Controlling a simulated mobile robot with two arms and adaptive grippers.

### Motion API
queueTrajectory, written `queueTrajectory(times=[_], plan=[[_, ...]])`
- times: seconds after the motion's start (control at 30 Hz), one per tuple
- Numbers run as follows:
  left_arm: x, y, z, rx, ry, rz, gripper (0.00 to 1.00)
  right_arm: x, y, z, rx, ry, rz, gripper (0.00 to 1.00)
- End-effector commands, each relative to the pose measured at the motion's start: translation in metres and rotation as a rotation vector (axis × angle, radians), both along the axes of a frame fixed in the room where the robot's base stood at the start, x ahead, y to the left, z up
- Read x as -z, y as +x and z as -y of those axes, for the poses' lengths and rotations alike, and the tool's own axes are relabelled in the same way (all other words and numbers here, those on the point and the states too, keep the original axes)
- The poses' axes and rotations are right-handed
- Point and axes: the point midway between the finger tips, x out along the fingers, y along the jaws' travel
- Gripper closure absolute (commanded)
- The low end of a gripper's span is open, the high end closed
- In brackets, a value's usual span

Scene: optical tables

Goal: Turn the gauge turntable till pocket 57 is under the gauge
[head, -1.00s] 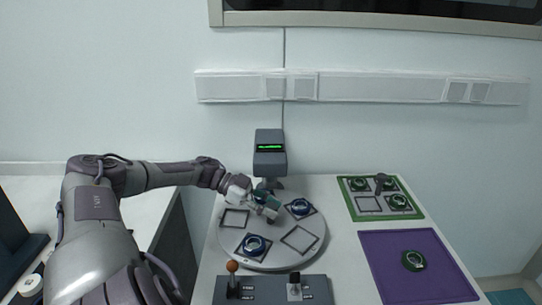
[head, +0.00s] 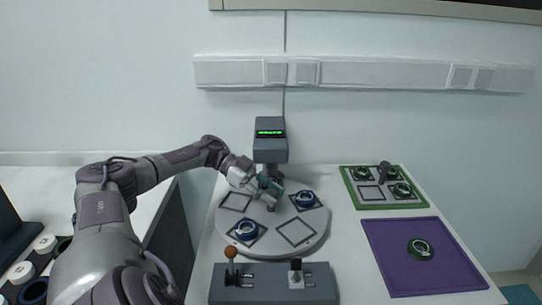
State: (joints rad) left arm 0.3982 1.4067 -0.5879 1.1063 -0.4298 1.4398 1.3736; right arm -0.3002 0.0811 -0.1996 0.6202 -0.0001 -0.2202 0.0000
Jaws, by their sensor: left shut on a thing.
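The round grey gauge turntable (head: 268,240) lies on the table. Two square pockets with blue rings show, a front-left pocket (head: 245,231) and a right pocket (head: 305,200). Bare square pockets show at left (head: 236,201) and front right (head: 297,233). Pocket numbers are too small to read. The grey gauge (head: 270,145) with a green lit display stands behind the turntable. My left gripper (head: 270,195) is shut on a small dark part of the turntable, in front of the gauge. It hides the pocket area under the gauge. My right gripper is out of view.
A control box (head: 260,284) with an orange-knobbed lever and a second lever stands in front. A green-framed tray (head: 352,190) holds several dark green rings. A purple mat (head: 385,262) with a green ring lies at right.

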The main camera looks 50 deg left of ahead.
Motion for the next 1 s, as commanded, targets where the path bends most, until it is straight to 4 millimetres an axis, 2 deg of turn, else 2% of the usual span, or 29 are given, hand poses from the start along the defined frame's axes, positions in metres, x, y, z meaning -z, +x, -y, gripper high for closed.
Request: queueTrajectory(times=[0.17,0.2,0.3,0.33,0.67,0.77,1.0], plan=[[-0.001,0.000,0.000,-0.001,-0.001,0.002,1.00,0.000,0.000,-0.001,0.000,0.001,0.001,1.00],[-0.001,0.000,0.000,-0.001,-0.001,0.002,0.54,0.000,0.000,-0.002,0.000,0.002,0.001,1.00],[-0.001,0.000,0.000,-0.001,-0.001,0.002,0.37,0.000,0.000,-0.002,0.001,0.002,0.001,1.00],[-0.001,0.000,0.000,-0.001,-0.001,0.002,0.35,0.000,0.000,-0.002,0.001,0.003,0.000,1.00],[-0.003,0.000,0.000,-0.001,0.000,0.002,0.35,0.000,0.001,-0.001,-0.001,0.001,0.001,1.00],[-0.014,0.000,0.000,-0.001,0.000,0.003,0.35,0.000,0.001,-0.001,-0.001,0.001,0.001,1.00],[-0.060,0.000,0.000,0.000,0.001,0.005,0.35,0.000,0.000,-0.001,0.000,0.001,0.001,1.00]])
